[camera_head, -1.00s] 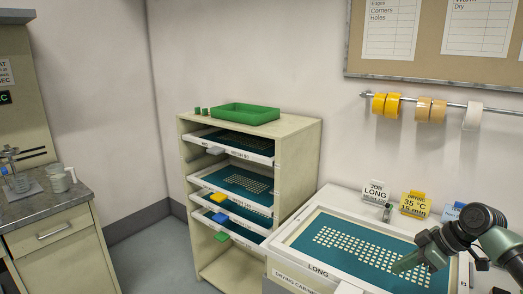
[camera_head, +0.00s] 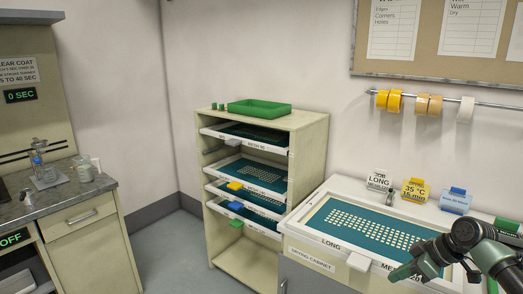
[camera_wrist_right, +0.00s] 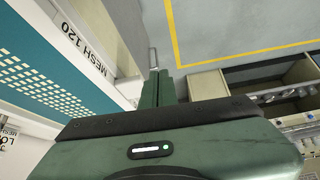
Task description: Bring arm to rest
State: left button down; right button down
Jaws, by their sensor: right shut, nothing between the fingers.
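My right arm comes in from the lower right in the head view. Its green gripper (camera_head: 397,273) is shut and empty, at the front edge of the white-framed screen labelled LONG (camera_head: 318,234). In the right wrist view the shut fingers (camera_wrist_right: 158,78) point away beside the screen frame marked MESH 120 (camera_wrist_right: 88,42), with grey floor beyond. No object is between the fingertips. I cannot tell the exact gap between the gripper and the frame. My left gripper is not in view.
The screen lies on the drying cabinet (camera_head: 309,259). Small cards (camera_head: 414,191) stand behind it. A shelf rack (camera_head: 306,150) with several screens and a green tray (camera_head: 259,109) on top stands to the left. A counter (camera_head: 61,194) stands at far left, with open floor (camera_head: 176,250) between.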

jog(key=s+f+m+h, duration=0.1)
jog(key=s+f+m, duration=0.1)
jog(key=f, duration=1)
jog(key=s+f+m+h, duration=0.2)
jog(key=f, duration=0.9)
jog(key=s+f+m+g+h, duration=0.1)
jog(key=s+f, duration=0.4)
jog(key=f, duration=0.3)
jog(key=s+f+m, duration=0.1)
jog(key=s+f, duration=0.5)
jog(key=f, duration=0.2)
jog(key=s+a+f, duration=0.4)
jog(key=s+f, duration=0.1)
jog(key=s, duration=0.7)
jog(key=s+a+f+g, duration=0.1)
jog(key=s+a+f, duration=0.3)
jog(key=s, duration=0.9)
jog(key=s+a+f+m+g+h, duration=0.1)
jog(key=s+a+f, duration=0.3)
jog(key=s+f, duration=0.4)
jog(key=s, duration=0.5)
jog(key=shift+a, duration=0.2)
jog(key=shift+s, duration=0.1)
